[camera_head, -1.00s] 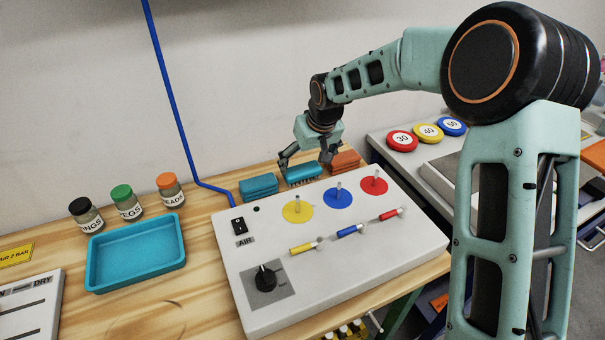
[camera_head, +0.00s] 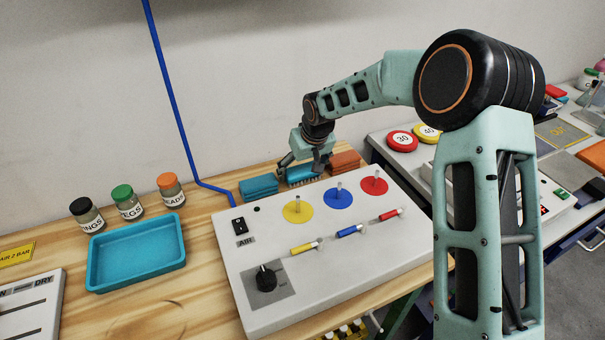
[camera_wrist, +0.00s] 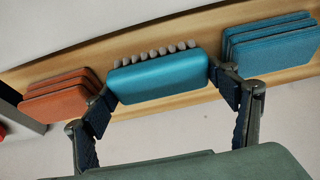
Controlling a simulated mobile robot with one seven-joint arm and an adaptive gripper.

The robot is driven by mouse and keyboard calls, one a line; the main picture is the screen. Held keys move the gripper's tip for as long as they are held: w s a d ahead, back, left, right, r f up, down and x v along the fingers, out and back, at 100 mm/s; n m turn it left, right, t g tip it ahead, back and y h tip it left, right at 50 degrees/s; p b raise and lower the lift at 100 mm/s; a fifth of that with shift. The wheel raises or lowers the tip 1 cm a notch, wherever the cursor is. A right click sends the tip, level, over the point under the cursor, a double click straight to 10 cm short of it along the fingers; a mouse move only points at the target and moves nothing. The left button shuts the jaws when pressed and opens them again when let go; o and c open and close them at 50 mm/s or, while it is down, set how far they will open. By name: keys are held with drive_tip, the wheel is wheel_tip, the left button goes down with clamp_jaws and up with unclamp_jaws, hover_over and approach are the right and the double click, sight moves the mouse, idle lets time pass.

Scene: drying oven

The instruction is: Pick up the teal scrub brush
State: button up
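The teal scrub brush (camera_head: 302,174) lies behind the white control panel, between a stack of blue-teal pads and a stack of orange pads. In the wrist view the brush (camera_wrist: 160,76) shows its smooth teal back and a row of pale bristles along its far side. My gripper (camera_head: 301,168) is down at the brush from above, with one finger at each end. In the wrist view the fingertips (camera_wrist: 160,83) meet both ends of the brush, and the gripper looks shut on it. The brush appears to be still at table level.
The blue-teal pads (camera_head: 259,187) and orange pads (camera_head: 345,161) stand close on either side. The white panel (camera_head: 335,245) with upright pegs is in front. A blue tray (camera_head: 137,284) and several lidded jars (camera_head: 128,204) are at left. The wall is close behind.

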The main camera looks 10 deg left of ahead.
sight(303, 169)
drive_tip(key=shift+c, duration=0.5)
drive_tip(key=shift+r, duration=0.3)
wheel_tip(303, 169, up, 9)
drive_tip(key=shift+r, duration=0.2)
